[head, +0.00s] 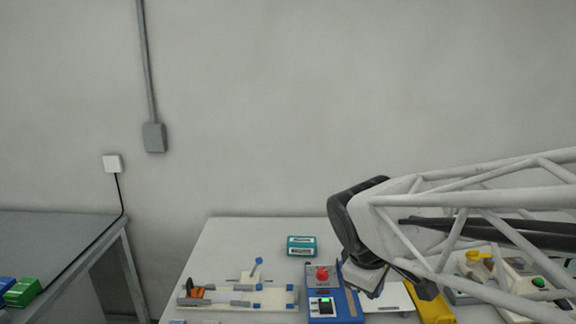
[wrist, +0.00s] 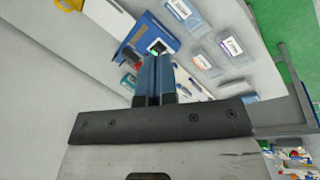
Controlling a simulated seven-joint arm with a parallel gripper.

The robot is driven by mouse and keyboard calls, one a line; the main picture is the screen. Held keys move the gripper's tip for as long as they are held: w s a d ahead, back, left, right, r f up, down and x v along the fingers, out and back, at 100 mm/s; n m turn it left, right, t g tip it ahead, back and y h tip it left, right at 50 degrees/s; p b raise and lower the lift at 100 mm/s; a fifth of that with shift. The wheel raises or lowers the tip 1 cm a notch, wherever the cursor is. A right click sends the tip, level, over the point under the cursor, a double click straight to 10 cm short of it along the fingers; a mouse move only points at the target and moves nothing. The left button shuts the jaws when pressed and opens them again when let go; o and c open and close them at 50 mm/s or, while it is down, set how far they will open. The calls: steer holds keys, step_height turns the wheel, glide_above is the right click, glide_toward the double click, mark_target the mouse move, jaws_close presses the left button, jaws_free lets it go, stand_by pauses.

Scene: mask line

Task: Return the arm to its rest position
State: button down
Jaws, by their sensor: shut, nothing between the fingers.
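My gripper (wrist: 154,62) shows in the wrist view with its blue fingers together and nothing between them. It is above the table, beyond a wide dark plate on my wrist. In the head view my white lattice arm comes in from the right, and its dark wrist end hangs over the table just right of a blue device with a red button (head: 322,274). The fingertips cannot be made out there. The blue device also shows in the wrist view (wrist: 142,32), close to the fingertips in the picture.
The white table (head: 222,250) holds a pale fixture with blue levers (head: 240,298), a teal box (head: 301,246) and a yellow piece (head: 432,304). Labelled packs (wrist: 231,46) show in the wrist view. A grey bench (head: 50,235) stands left. Space above the table's left side is clear.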

steer(key=s+d+f+m+y, duration=0.1)
steer(key=s+d+m+y, duration=0.1)
steer(key=s+m, duration=0.8)
steer(key=shift+s+d, duration=0.4)
steer(key=shift+d, duration=0.3)
steer(key=shift+w, duration=0.15)
stand_by(0.9)
